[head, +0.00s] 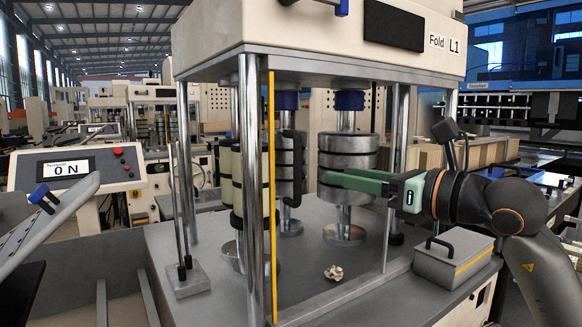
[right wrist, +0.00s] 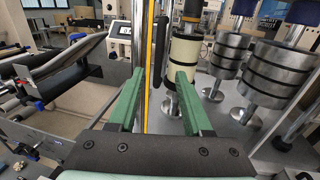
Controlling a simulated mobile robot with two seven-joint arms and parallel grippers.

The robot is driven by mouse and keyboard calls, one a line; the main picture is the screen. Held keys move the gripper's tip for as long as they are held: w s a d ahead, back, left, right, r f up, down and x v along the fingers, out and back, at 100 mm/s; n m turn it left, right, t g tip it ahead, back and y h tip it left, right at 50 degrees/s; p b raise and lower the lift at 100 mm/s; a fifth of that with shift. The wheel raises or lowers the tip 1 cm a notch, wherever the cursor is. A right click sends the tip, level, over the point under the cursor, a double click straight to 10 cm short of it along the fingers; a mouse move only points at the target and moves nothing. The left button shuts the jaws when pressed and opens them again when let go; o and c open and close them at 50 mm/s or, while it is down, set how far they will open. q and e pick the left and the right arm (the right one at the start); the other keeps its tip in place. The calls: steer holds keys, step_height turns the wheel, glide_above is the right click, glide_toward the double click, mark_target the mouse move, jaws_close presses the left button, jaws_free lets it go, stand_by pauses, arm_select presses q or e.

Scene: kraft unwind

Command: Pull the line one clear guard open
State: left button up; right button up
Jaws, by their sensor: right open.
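The line one machine, labelled "Fold L1" (head: 444,44), stands in front of me. Its clear guard shows mainly by a yellow edge strip (head: 271,200) beside the front post; the pane itself is hard to make out. A black upright bar handle (head: 292,170) is next to the strip. My right gripper (head: 324,177) comes in from the right, open and empty, with its green fingers pointing at the handle. In the right wrist view, the handle (right wrist: 159,52) and strip (right wrist: 147,70) appear between the open fingers, apparently untouched. My left gripper is not in view.
Steel rollers (head: 347,160) and cream rollers (head: 245,165) stand inside the machine. A crumpled scrap (head: 333,272) lies on its deck. A grey box (head: 453,262) with a handle sits below my right arm.

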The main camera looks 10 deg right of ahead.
mark_target(300, 168)
steer(key=p+x, duration=0.3)
steer(key=x, duration=0.7)
steer(key=shift+w+a+r, duration=0.1)
steer(key=shift+w+a, duration=0.05)
steer(key=shift+a, duration=0.1)
steer(key=shift+w+a, duration=0.25)
steer(key=shift+w, duration=0.2)
jaws_close()
stand_by(0.6)
